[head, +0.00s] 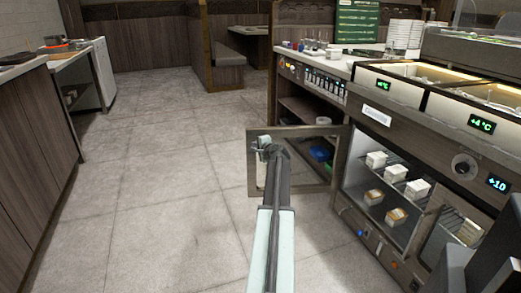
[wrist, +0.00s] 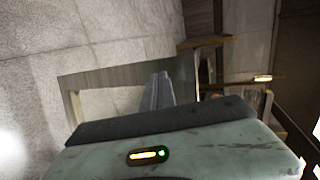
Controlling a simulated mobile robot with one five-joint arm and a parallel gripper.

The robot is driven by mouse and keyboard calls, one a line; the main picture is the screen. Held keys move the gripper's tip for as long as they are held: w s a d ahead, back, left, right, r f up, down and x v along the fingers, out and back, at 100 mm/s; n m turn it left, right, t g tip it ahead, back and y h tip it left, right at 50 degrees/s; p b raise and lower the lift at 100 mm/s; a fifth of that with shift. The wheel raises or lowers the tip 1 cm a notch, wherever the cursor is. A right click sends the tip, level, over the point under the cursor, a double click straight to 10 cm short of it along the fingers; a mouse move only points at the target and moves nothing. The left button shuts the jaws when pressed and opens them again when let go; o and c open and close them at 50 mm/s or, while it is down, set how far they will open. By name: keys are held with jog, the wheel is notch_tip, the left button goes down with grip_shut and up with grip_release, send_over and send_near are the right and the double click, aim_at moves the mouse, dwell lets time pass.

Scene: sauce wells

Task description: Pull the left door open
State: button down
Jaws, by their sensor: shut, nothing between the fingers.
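The frame also shows in the wrist view (wrist: 100,80). My gripper (head: 264,143) is shut and empty, over the door's outer upper part in the head view. In the wrist view the closed fingers (wrist: 160,92) overlap the frame; I cannot tell whether they touch it. My arm hides part of the door. The right door (head: 445,228) covers the right part of the cabinet front.
Small white boxes (head: 397,172) stand on wire shelves inside the open cabinet. Sauce wells (head: 430,72) are on top. A wooden counter (head: 30,135) runs along the left. The tiled floor (head: 165,180) between is clear.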

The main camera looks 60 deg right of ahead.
jog(key=shift+s+d, duration=0.1)
jog(key=shift+s, duration=0.15)
jog(key=s+a+r+p, duration=0.3)
jog(key=s+a, duration=0.4)
jog(key=a, duration=0.4)
jog(key=shift+s, duration=0.3)
jog(key=shift+a, duration=0.1)
